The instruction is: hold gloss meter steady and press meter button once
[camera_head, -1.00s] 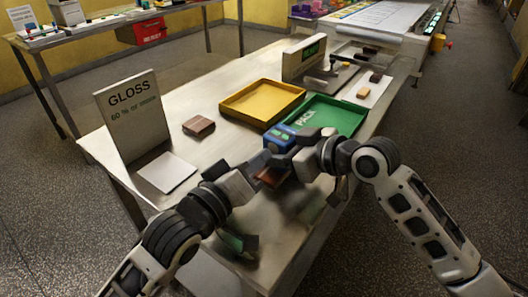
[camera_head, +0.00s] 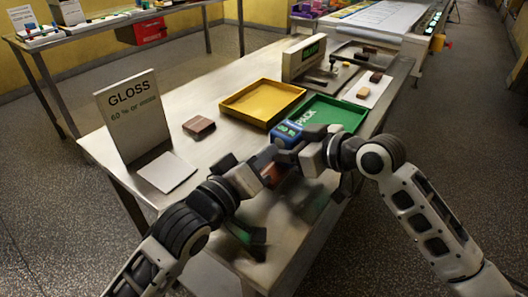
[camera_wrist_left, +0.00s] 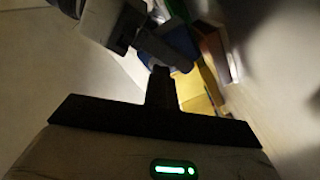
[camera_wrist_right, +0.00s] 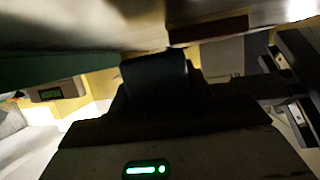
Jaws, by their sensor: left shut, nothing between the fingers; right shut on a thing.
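In the left wrist view the blue meter (camera_wrist_left: 180,42) shows beyond the dark fingers (camera_wrist_left: 160,82). In the right wrist view my left gripper (camera_wrist_right: 288,75) shows at the right. The meter's button cannot be made out.
A brown block (camera_head: 272,173) lies below the grippers. Behind are a yellow tray (camera_head: 240,112) and a green PACK tray (camera_head: 350,119). At left are a GLOSS sign (camera_head: 130,115), a white pad (camera_head: 166,172) and a brown block (camera_head: 199,125). The table's left middle is clear.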

